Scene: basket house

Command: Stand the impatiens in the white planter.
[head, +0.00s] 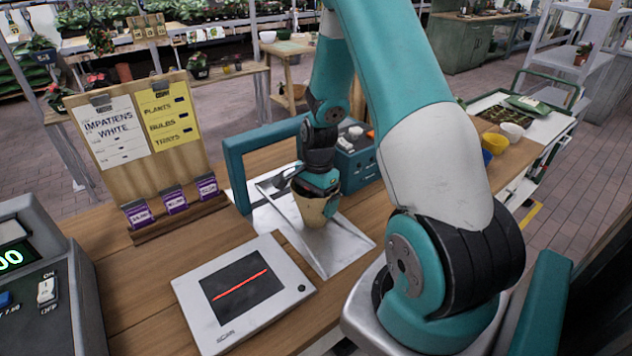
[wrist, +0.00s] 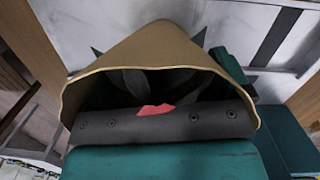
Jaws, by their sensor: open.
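A tan paper-like wrap or pot (head: 312,210) stands on the metal tray at the counter's middle. In the wrist view the wrap (wrist: 150,50) fills the centre, with dark leaves and a bit of red bloom (wrist: 155,109) inside its mouth. I cannot tell for certain that this is the impatiens. My gripper (head: 318,190) is open at the wrap, with dark fingertips showing past either side of it in the wrist view. A small white pot (head: 512,131), possibly the white planter, stands at the right, beyond my arm.
A yellow pot (head: 495,144) stands by the white one. A teal frame (head: 235,170) and teal box (head: 358,165) flank the metal tray (head: 345,245). A scanner (head: 245,295), a sign board (head: 150,150) and a register (head: 35,285) occupy the counter's left.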

